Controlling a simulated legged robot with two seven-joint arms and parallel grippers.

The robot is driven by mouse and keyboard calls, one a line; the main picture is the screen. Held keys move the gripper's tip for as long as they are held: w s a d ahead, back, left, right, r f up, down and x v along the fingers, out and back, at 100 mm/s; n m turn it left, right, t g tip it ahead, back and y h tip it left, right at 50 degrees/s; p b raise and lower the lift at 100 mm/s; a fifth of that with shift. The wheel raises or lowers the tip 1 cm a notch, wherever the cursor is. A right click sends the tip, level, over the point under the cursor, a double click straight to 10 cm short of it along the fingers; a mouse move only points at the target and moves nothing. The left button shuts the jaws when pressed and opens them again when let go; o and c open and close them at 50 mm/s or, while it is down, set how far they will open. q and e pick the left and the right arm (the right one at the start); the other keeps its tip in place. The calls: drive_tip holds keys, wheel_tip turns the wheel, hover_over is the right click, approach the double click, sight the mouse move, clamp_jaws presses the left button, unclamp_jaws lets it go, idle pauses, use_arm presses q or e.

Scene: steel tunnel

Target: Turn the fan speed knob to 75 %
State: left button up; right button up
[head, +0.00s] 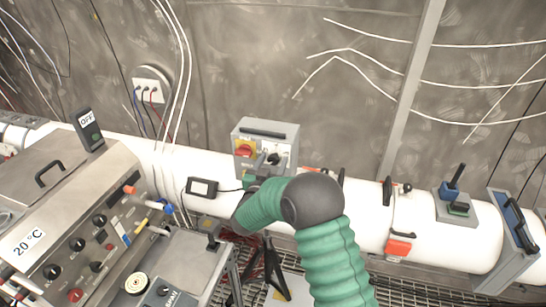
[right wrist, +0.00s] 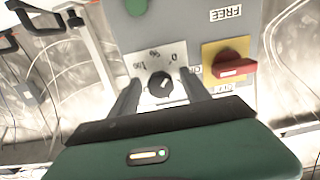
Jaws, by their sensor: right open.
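The fan speed knob (right wrist: 160,86) is a small black dial on a metal plate (right wrist: 140,60) with a % scale, seen upside down in the right wrist view. A pale mark shows on its face; I cannot read the exact setting. My right gripper (right wrist: 160,80) is open, one finger on each side of the knob; I cannot tell whether they touch it. In the head view the grey control box (head: 282,133) sits on the white duct, and my right gripper (head: 268,168) is at its front, partly hidden by my arm. My left gripper is not in view.
A red switch on a yellow plate (head: 245,149) is beside the knob on the same box; it also shows in the right wrist view (right wrist: 232,68). The white duct (head: 350,205) runs behind. A console (head: 70,230) with several knobs stands at the left.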

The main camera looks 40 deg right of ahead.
drive_tip(key=shift+w+d, duration=0.15)
drive_tip(key=shift+d, duration=0.05)
drive_tip(key=shift+a, duration=0.1)
drive_tip(key=c, duration=0.3)
clamp_jaws()
drive_tip(key=shift+f+m+b, duration=0.1)
drive_tip(key=shift+m+b, duration=0.3)
drive_tip(key=shift+b, duration=0.35)
drive_tip(key=m+b, duration=0.4)
drive_tip(key=b, duration=0.1)
drive_tip(key=m+b, duration=0.4)
drive_tip(key=b, duration=0.2)
drive_tip(key=m+b, duration=0.4)
drive_tip(key=b, duration=0.1)
drive_tip(key=shift+f, duration=0.25)
drive_tip(key=m+b, duration=1.2)
drive_tip(key=b, duration=0.2)
drive_tip(key=shift+f+m, duration=0.1)
drive_tip(key=shift+m, duration=0.3)
drive_tip(key=m+b, duration=0.7)
drive_tip(key=m, duration=0.1)
drive_tip(key=m+b, duration=0.2)
drive_tip(key=m, duration=0.1)
drive_tip(key=shift+m+b, duration=0.3)
drive_tip(key=shift+b, duration=0.05)
drive_tip(key=shift+m+b, duration=0.85)
drive_tip(key=shift+m, duration=0.65)
drive_tip(key=shift+r, duration=0.2)
